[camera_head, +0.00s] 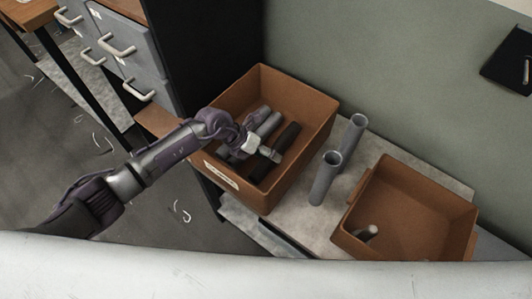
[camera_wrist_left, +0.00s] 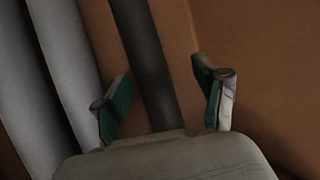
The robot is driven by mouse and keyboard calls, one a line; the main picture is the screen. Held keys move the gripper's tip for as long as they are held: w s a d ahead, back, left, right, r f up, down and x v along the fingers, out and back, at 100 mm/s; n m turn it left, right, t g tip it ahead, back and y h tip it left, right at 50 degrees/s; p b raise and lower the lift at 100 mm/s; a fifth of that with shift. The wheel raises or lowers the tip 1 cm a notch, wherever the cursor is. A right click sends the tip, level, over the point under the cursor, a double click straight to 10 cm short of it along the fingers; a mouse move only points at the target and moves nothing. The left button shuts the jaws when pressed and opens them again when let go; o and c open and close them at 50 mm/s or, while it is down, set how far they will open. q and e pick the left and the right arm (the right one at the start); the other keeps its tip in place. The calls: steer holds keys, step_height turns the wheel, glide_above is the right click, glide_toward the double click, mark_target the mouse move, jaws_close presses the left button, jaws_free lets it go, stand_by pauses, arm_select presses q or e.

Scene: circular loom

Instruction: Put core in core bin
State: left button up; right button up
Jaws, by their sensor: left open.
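My left gripper (camera_head: 266,152) reaches down into the left brown bin (camera_head: 318,122) and is open. In the left wrist view its two green-padded fingers (camera_wrist_left: 165,92) stand on either side of a dark core (camera_wrist_left: 147,50), with space visible at each side. The dark core also shows in the head view (camera_head: 287,138), lying in the bin and partly hidden by the gripper. Grey cores (camera_head: 268,124) lie beside it on the left, also seen in the wrist view (camera_wrist_left: 62,70). My right gripper is not in view.
Two grey tubes stand upright on the table, one nearer (camera_head: 322,180) and one farther (camera_head: 351,137), between the bins. A second brown bin (camera_head: 425,195) at the right holds a core (camera_head: 367,233). Grey drawers (camera_head: 125,55) stand at the left; a wall is behind.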

arm_select(q)
steer(key=shift+a, duration=0.1)
steer(key=v, duration=1.2)
